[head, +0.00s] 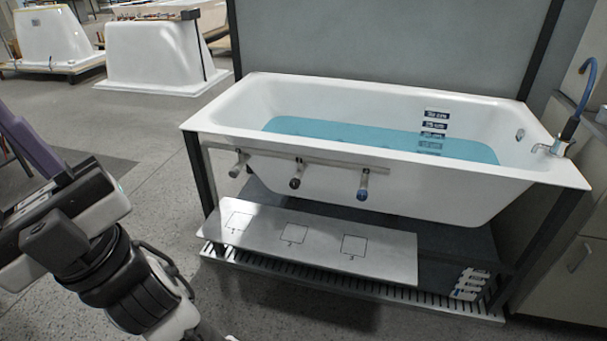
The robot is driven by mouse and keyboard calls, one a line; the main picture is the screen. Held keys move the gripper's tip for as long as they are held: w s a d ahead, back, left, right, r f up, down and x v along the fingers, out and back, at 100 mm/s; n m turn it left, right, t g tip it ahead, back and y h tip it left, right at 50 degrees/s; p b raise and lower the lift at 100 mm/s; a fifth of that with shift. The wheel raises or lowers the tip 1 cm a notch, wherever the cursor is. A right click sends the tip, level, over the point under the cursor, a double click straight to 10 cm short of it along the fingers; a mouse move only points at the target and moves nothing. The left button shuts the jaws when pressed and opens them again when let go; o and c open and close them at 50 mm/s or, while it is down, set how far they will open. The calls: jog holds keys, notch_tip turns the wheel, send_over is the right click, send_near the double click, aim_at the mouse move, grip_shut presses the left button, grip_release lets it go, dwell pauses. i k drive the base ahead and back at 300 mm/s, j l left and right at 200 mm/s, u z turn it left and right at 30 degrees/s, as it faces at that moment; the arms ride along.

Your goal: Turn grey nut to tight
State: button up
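Three short pipe fittings stick out below the front rim of the white bathtub (330,182). The left fitting (239,164) has a grey-looking end, the middle fitting (297,174) a dark end, and the right fitting (362,186) a dark bluish end. They are too small to tell how tight any nut is, and I cannot be sure which carries the grey nut. My arm is at the lower left, well apart from the fittings. I cannot make out its fingertips or anything held.
A pale shelf board (385,252) with three marked squares lies below the fittings, over a slatted base (340,290). The tub holds blue water (380,138). A blue hose (588,85) stands at the right rim. Grey floor is clear left of the stand.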

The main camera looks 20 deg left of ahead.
aim_at(234, 173)
jog(key=i+j+u, duration=0.3)
jog(key=j, duration=0.2)
jog(key=i+j+u, duration=0.3)
jog(key=j, duration=0.2)
jog(key=i, duration=0.05)
